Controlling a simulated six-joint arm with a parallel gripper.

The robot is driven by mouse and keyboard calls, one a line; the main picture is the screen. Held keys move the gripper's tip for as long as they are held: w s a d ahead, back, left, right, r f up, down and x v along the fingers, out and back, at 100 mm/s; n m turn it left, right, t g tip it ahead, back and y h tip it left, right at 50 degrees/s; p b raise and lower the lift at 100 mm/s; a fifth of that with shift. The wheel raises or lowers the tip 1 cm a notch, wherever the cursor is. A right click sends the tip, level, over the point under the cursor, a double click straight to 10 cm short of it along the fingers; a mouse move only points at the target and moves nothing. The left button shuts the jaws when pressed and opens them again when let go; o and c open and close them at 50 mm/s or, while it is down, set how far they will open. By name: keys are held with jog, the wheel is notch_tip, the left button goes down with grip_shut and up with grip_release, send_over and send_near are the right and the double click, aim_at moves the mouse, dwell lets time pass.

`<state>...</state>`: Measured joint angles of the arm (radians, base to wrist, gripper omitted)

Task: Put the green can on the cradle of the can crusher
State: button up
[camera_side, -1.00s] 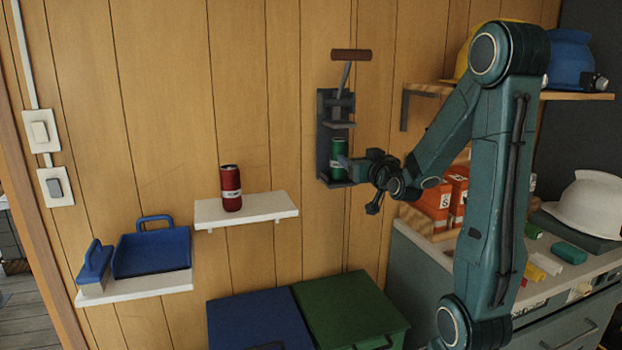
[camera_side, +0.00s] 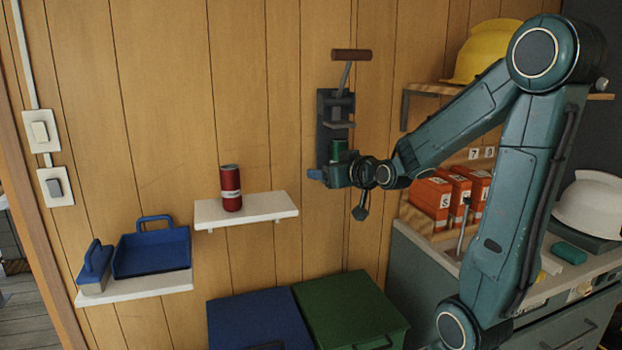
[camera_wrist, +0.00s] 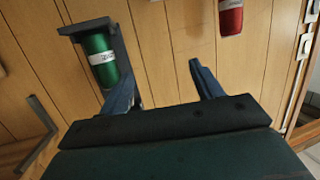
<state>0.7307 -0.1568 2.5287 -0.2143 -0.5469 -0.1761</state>
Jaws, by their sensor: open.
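The green can (camera_wrist: 99,60) stands upright in the can crusher (camera_side: 325,105), on its cradle plate (camera_wrist: 84,28), which the wrist view shows upside down. In the side view only the top of the green can (camera_side: 339,149) shows; my gripper hides the rest and the cradle. My gripper (camera_side: 328,174) is in front of the crusher's lower part. In the wrist view my gripper (camera_wrist: 162,76) is open, with nothing between its fingers. The can is outside the gap, beside the left finger; whether they touch I cannot tell. The crusher's handle (camera_side: 351,55) is up.
A red can (camera_side: 231,188) stands on a white shelf (camera_side: 265,210) left of the crusher. A blue dustpan (camera_side: 152,252) is on a lower shelf. Blue and green bins (camera_side: 350,308) are below. A counter with orange boxes (camera_side: 430,195) and a white helmet (camera_side: 590,205) is at right.

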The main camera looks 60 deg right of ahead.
jog(key=a+n+g+y, duration=0.1)
jog(key=a+n+y, duration=0.15)
jog(key=a, duration=0.55)
jog(key=s+a+f+n+g+y, duration=0.3)
jog(key=s+a+g+y, duration=0.2)
jog(key=s+a, duration=1)
jog(key=shift+s+g, duration=0.15)
jog(key=shift+g, duration=0.55)
